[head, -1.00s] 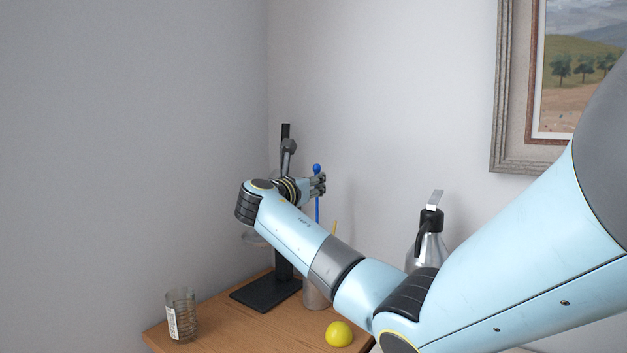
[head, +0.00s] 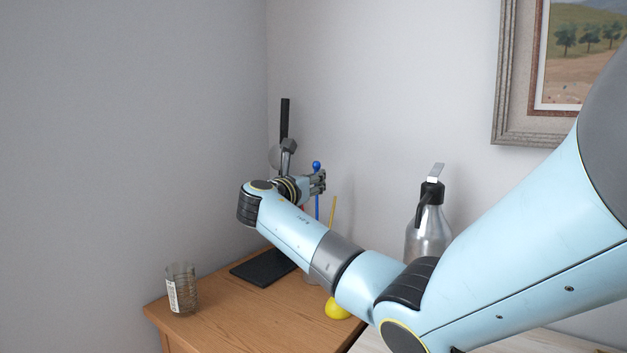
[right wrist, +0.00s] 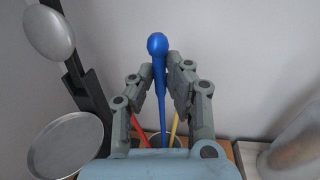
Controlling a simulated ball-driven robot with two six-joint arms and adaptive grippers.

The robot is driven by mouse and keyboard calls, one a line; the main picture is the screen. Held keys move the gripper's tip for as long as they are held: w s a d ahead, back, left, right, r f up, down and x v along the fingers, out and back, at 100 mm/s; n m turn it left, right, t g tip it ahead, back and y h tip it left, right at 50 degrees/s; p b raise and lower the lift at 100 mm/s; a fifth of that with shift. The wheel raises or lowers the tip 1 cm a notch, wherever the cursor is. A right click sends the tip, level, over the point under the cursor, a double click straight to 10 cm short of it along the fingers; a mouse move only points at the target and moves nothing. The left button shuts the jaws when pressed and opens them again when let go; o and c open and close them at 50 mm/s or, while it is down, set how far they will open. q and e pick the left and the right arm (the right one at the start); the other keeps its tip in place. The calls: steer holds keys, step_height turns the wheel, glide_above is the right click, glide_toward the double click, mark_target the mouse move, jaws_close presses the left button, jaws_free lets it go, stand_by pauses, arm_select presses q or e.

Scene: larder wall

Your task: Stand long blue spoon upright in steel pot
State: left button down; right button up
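The long blue spoon (head: 317,205) stands about upright, its round blue end above my right gripper (head: 320,184). In the right wrist view, the fingers of my right gripper (right wrist: 163,75) close in on both sides of the spoon's shaft (right wrist: 161,95). The steel pot (head: 310,279) is mostly hidden behind my right forearm; part of its rim shows low in the right wrist view. A red handle (right wrist: 140,128) and a yellow handle (right wrist: 174,128) rise from it. The blue shaft runs down towards the pot opening; its lower end is hidden. My left gripper is out of view.
A black stand (head: 262,268) with round metal pans is behind and left of my gripper. A labelled glass (head: 181,290) stands at the table's left. A yellow ball-like fruit (head: 337,309) lies under my forearm. A steel flask (head: 429,235) stands to the right.

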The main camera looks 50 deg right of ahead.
steer(key=o, duration=0.5)
steer(key=shift+c, duration=0.2)
step_height(320, 180, up, 10)
steer(key=shift+f, duration=0.1)
stand_by(1.0)
